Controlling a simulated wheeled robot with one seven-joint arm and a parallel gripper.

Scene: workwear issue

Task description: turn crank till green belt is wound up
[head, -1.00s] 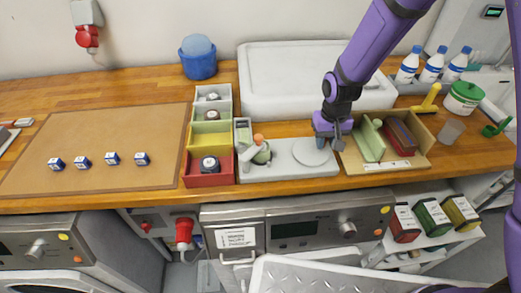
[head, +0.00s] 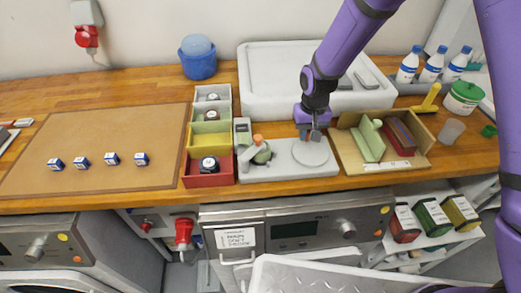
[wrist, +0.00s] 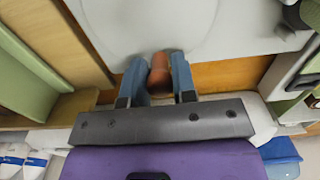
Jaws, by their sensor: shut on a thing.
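The winder has a light grey base (head: 285,172) on the wooden counter. Its round pale crank disc (head: 312,153) is at the right end, and a green roll (head: 262,154), which looks like the belt, is at the left with an orange part (head: 258,140) above it. My gripper (head: 310,137) is at the back edge of the disc. In the wrist view, my gripper (wrist: 160,76) is shut on an orange-brown crank knob (wrist: 160,72) at the rim of the disc (wrist: 140,25). How much belt is loose cannot be told.
A tan tray (head: 350,165) with green and dark red items stands close on the right. Stacked grey, yellow and red bins (head: 208,180) stand on the left. A brown mat (head: 100,145) carries several small boxes.

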